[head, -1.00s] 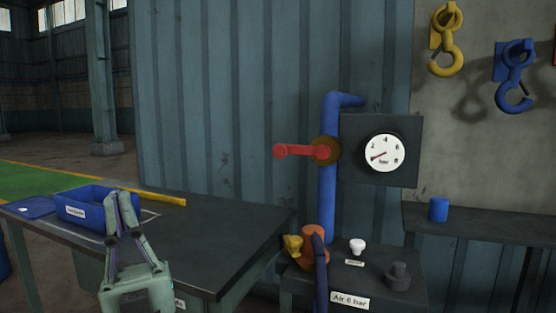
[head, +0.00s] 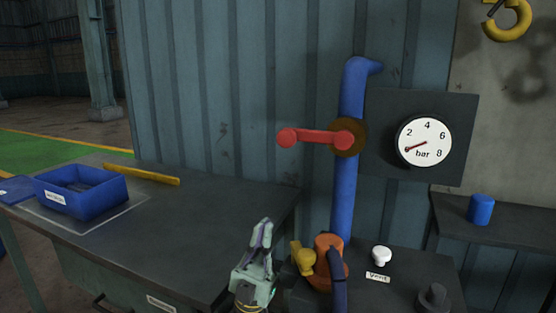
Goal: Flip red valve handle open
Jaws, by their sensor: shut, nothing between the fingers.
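The red valve handle (head: 314,138) sticks out level to the left from a brown round valve body (head: 346,138) on the blue vertical pipe (head: 345,195). It lies across the pipe. A round gauge (head: 424,142) marked in bar is on a dark panel right of the pipe, its needle pointing to the lower left, near the low end. My gripper (head: 265,222) is at the bottom centre, pointing up, shut and empty. It is below and left of the handle, apart from it, in front of the table's right end.
A dark table (head: 210,215) at left bears a blue bin (head: 82,195) and a yellow bar (head: 140,174). Below the pipe are an orange fitting (head: 328,262), a yellow knob (head: 302,258), a white Vent knob (head: 381,256) and a dark hose. The space left of the handle is clear.

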